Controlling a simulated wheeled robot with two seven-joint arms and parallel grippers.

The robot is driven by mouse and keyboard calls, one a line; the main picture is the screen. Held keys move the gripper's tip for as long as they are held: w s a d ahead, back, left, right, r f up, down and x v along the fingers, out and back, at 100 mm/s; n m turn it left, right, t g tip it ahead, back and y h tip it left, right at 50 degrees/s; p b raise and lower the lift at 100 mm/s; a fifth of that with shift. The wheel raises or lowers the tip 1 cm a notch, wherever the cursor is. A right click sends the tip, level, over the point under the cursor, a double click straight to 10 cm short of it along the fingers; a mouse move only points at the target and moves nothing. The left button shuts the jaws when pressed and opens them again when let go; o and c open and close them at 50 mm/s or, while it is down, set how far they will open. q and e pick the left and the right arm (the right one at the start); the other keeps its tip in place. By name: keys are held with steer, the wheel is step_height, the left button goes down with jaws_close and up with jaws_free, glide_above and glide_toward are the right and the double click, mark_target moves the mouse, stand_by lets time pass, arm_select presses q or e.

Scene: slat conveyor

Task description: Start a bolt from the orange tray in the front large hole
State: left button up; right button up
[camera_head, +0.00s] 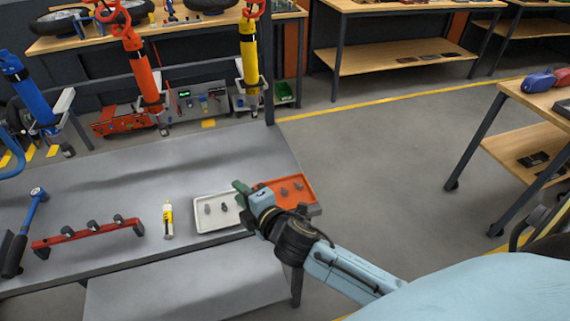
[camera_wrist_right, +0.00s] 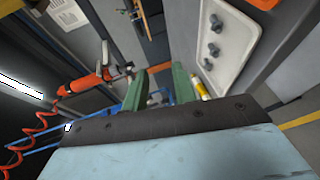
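The orange tray (camera_head: 311,202) lies at the right end of the grey table with a few grey bolts (camera_head: 299,185) in it; my right gripper and wrist cover its left part. An orange corner (camera_wrist_right: 265,3) shows at the top of the wrist view. My right gripper (camera_head: 240,190) is above the area between the orange tray and the white tray. Its green fingers are apart in the wrist view (camera_wrist_right: 160,74), with nothing seen held between them. A red bar with several grey upright parts (camera_head: 85,235) lies on the table at left; I cannot make out its holes. My left gripper is out of view.
A white tray (camera_head: 209,225) with dark small parts is beside the orange tray. A yellow-and-white bottle (camera_head: 168,222) stands left of it. Orange (camera_head: 140,70) and yellow (camera_head: 249,58) tools hang behind the table.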

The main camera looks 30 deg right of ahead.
steer(key=w+a+r+n+y, duration=0.3)
steer(key=a+r+n+y, duration=0.45)
steer(key=n, duration=0.65)
steer(key=m+g+h, duration=1)
steer(key=m+g, duration=0.5)
steer(key=m, duration=2.1)
glide_above(285, 191)
step_height(285, 191, down, 7)
steer(key=shift+f+b, duration=1.7)
steer(key=shift+f, duration=1.1)
step_height(285, 191, down, 3)
steer(key=b, duration=0.3)
